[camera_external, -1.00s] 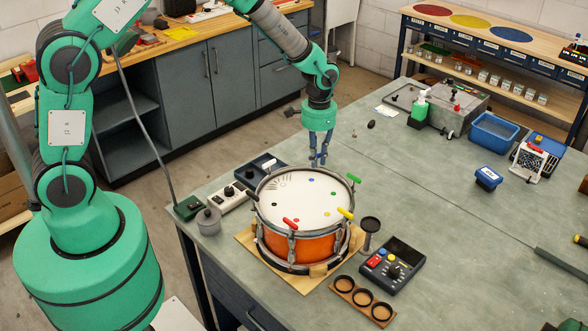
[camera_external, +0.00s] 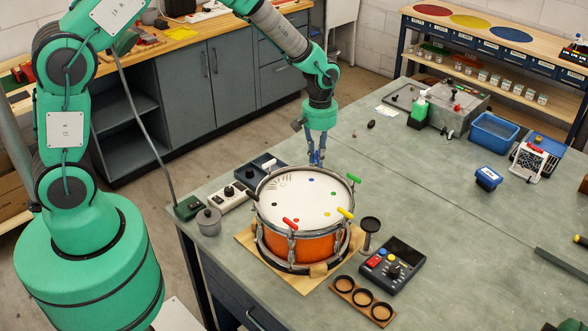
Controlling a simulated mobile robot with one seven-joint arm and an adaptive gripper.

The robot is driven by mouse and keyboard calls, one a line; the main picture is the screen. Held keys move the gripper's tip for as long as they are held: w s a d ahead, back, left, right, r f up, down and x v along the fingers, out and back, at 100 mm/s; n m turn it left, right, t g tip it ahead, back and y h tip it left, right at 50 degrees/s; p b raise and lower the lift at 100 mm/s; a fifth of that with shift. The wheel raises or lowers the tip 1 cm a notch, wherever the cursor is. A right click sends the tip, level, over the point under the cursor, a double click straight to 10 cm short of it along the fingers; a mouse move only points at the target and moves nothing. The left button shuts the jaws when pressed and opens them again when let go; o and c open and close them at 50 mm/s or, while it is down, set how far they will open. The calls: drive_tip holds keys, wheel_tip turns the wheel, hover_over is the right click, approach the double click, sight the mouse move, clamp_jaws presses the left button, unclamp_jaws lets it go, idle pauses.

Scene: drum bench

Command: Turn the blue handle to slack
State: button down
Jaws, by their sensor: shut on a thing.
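An orange drum (camera_external: 310,246) with a white head (camera_external: 300,200) stands on a wooden board on the bench. Red (camera_external: 290,223), yellow (camera_external: 345,213) and green (camera_external: 354,178) handles stick out at its rim. My gripper (camera_external: 316,162) points down at the drum's far rim and is shut there. The blue handle itself is not clearly visible; the fingers cover that spot, and I take it to be between them. A blue dot (camera_external: 311,180) shows on the head just in front of the fingers.
A grey pot (camera_external: 208,221), a white switch box (camera_external: 230,197) and a dark tray (camera_external: 262,168) sit left of the drum. A black control box (camera_external: 393,264), a small stand (camera_external: 369,232) and a wooden ring holder (camera_external: 363,301) sit right.

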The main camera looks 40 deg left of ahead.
sight(316, 153)
drive_tip(key=n, duration=0.7)
drive_tip(key=shift+w+a, duration=0.1)
drive_tip(key=n, duration=0.6)
drive_tip(key=shift+a+r+n, duration=0.1)
drive_tip(key=shift+n, duration=0.3)
drive_tip(key=n, duration=0.5)
drive_tip(key=shift+a, duration=0.1)
drive_tip(key=n, duration=0.5)
drive_tip(key=c, duration=1.7)
unclamp_jaws()
drive_tip(key=shift+a, duration=0.1)
drive_tip(key=shift+o, duration=0.2)
wheel_tip(316, 153, up, 12)
